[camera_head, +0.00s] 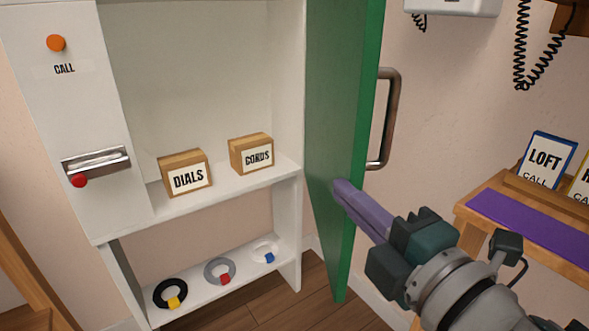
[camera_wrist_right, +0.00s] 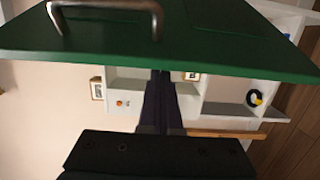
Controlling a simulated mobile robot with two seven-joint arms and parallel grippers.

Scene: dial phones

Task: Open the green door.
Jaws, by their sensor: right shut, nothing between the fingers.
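The green door (camera_head: 338,125) stands swung open on the right side of the white cabinet (camera_head: 288,60), seen nearly edge-on in the head view. Its metal bar handle (camera_head: 388,120) faces right, toward the wall. My right gripper (camera_head: 342,190) is shut and empty, with its purple fingertips at the door's lower part, below the handle; I cannot tell if they touch it. In the right wrist view the door (camera_wrist_right: 230,35) spans the top, with the handle (camera_wrist_right: 110,6) at upper left and my shut fingers (camera_wrist_right: 160,80) at its edge. My left gripper is not in view.
Inside the cabinet, boxes labelled DIALS (camera_head: 186,174) and CORDS (camera_head: 251,154) sit on the upper shelf. Several coloured rings, one black (camera_head: 170,293), lie on the lower shelf. A wooden table with a purple strip (camera_head: 530,222) and a LOFT card (camera_head: 546,158) stands at right.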

